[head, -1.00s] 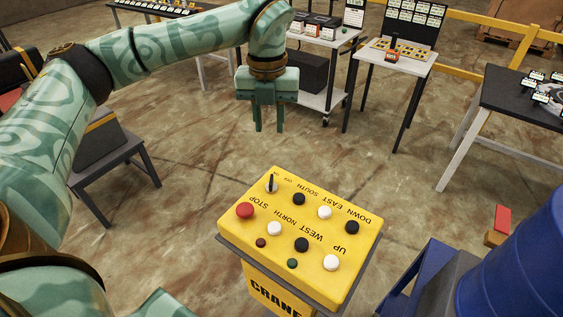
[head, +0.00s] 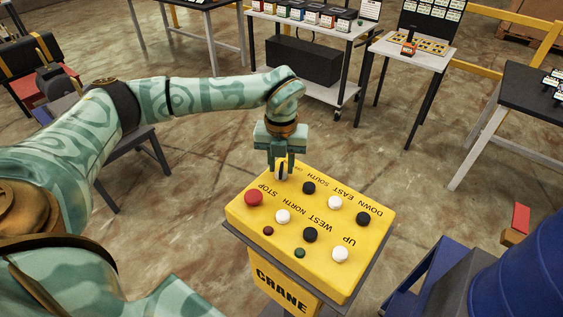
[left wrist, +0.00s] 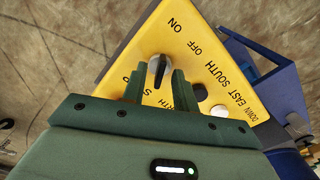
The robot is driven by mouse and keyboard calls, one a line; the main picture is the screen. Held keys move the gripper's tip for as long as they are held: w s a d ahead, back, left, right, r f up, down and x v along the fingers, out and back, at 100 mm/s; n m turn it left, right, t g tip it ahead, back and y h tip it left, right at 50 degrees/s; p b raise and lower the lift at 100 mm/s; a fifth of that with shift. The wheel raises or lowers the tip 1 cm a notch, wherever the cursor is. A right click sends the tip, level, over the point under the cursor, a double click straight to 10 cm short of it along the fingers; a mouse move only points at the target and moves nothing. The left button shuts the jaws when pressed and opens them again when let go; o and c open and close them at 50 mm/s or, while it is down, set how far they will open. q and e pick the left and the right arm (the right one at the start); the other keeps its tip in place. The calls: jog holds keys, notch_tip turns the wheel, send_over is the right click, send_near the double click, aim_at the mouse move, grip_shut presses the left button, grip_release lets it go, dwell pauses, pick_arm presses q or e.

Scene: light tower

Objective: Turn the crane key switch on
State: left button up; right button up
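The yellow crane control box (head: 325,285) stands in front of me, and part of it shows in the left wrist view (left wrist: 215,75). The key switch (left wrist: 160,70), a pale round knob with a dark handle, sits at its far left corner near the ON and OFF labels. It is partly hidden by the fingers in the head view (head: 281,174). My left gripper (head: 281,164) is above that corner, pointing down. In the left wrist view the left gripper's fingers (left wrist: 158,88) are open, one on each side of the key, with gaps visible. My right gripper is out of view.
A red stop button (head: 253,198) and several black and white buttons lie close to the key. A blue barrel (head: 520,270) stands at the right. Tables and a white cart (head: 318,88) stand behind, with open floor between.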

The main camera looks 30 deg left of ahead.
pick_arm(q)
grip_shut()
jog(key=shift+r, duration=0.1)
jog(key=m+p, duration=0.2)
jog(key=shift+r+p, duration=0.2)
jog(key=shift+p, duration=0.1)
jog(key=m+p, duration=0.2)
jog(key=m, duration=0.1)
jog(key=m+p, duration=0.2)
jog(key=m, duration=0.1)
jog(key=shift+w+f+m+p, duration=0.15)
jog(key=shift+m+p, duration=1)
jog(key=shift+m, duration=0.75)
